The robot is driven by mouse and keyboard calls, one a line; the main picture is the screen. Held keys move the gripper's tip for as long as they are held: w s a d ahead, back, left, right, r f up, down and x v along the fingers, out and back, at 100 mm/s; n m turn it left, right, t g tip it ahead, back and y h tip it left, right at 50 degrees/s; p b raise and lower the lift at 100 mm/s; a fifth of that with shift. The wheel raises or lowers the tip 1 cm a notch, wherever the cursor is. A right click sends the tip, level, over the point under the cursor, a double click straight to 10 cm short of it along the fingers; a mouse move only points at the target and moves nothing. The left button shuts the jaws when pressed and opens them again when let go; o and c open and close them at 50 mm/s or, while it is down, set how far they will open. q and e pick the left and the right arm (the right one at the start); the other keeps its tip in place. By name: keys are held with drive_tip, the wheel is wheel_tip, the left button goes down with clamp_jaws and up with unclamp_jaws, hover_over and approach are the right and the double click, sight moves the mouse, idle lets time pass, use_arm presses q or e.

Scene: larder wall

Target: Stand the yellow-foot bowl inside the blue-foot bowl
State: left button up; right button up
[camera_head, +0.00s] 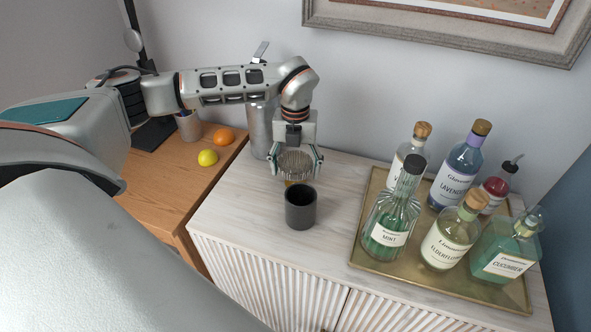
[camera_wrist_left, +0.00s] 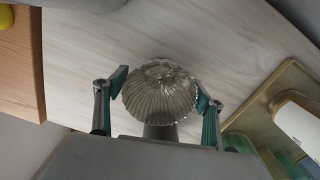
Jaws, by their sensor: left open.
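A clear ribbed glass bowl (camera_head: 295,162) is between the fingers of my left gripper (camera_head: 297,164), above the pale cabinet top. A small yellowish part (camera_head: 291,183) shows just below it, partly hidden by the dark cup. In the left wrist view the ribbed bowl (camera_wrist_left: 160,92) sits between the two spread fingers of my left gripper (camera_wrist_left: 158,105). The gripper is open around it. I cannot make out a blue foot or a separate second bowl; I cannot tell whether two bowls are nested here. My right gripper is not in view.
A dark cup (camera_head: 300,208) stands just in front of the bowl. A brass tray (camera_head: 372,255) with several bottles fills the right. A tall grey cylinder (camera_head: 260,128) stands behind left. A lemon (camera_head: 208,157) and an orange (camera_head: 224,136) lie on the wooden surface at left.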

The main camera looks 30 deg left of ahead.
use_arm(q)
drive_tip(key=shift+f, duration=0.95)
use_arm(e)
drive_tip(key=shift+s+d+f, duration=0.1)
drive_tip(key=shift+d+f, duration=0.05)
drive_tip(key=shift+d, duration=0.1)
use_arm(q)
drive_tip(key=c, duration=1.3)
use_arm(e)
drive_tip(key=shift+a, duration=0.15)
use_arm(q)
drive_tip(key=shift+c, duration=0.4)
drive_tip(key=shift+w+r, duration=0.1)
drive_tip(key=shift+r, duration=0.35)
wheel_tip(320, 180, up, 19)
drive_tip(key=b, duration=0.1)
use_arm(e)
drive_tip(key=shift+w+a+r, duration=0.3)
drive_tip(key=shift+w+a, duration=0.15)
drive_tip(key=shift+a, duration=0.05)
